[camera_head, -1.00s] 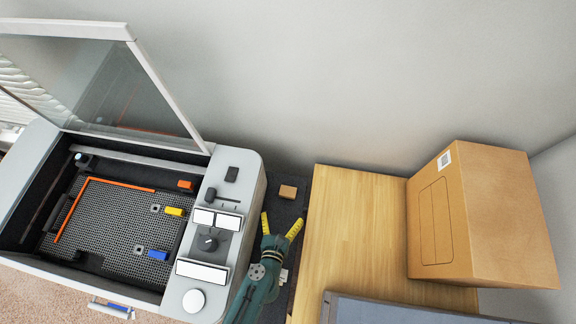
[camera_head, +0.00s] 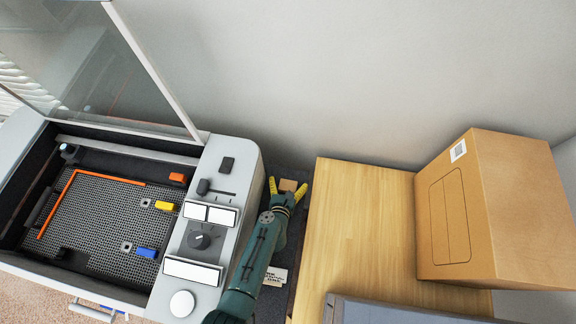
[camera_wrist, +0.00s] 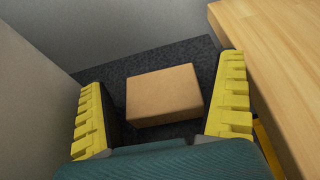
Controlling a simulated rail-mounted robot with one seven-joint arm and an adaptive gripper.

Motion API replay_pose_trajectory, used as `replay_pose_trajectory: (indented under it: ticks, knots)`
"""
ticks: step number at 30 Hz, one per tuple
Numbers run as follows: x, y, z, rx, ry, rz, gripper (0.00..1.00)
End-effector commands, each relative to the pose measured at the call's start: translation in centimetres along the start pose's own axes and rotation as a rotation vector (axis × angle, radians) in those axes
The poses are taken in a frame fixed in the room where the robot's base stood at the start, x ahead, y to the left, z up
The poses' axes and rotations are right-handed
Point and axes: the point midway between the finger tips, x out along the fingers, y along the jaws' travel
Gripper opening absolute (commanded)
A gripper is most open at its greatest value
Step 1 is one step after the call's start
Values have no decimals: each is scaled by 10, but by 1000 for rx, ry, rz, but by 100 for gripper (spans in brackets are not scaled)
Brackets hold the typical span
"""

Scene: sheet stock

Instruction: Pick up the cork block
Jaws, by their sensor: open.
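The cork block (camera_head: 288,185) is a small tan brick on a dark grey surface in the gap between the machine and the wooden table. In the wrist view the cork block (camera_wrist: 164,94) lies flat between and slightly beyond my two yellow ridged fingers. My gripper (camera_head: 287,187) is open and empty, with one finger on each side of the block. In the wrist view my gripper (camera_wrist: 166,100) shows clear space between each finger and the block. The block's lower part is partly hidden by my gripper in the head view.
The grey machine (camera_head: 228,235) with its raised glass lid stands left of the gap. The wooden table (camera_head: 350,220) is close on the right, bearing a large cardboard box (camera_head: 500,215). A wall closes the back. A white label (camera_head: 275,276) lies beside my arm.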

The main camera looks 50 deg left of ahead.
Motion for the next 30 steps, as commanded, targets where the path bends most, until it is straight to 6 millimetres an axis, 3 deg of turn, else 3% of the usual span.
replay_pose_trajectory:
  ticks: [7, 15, 16, 25, 30]
  knots:
    - [3, 0, 0, 0, 1, 0, 100]
    - [3, 0, 0, 0, 1, 0, 50]
    - [3, 0, 0, 0, 1, 0, 47]
    - [2, 0, 3, 0, 1, 0, 47]
    - [-8, 0, 28, 0, 0, 0, 47]
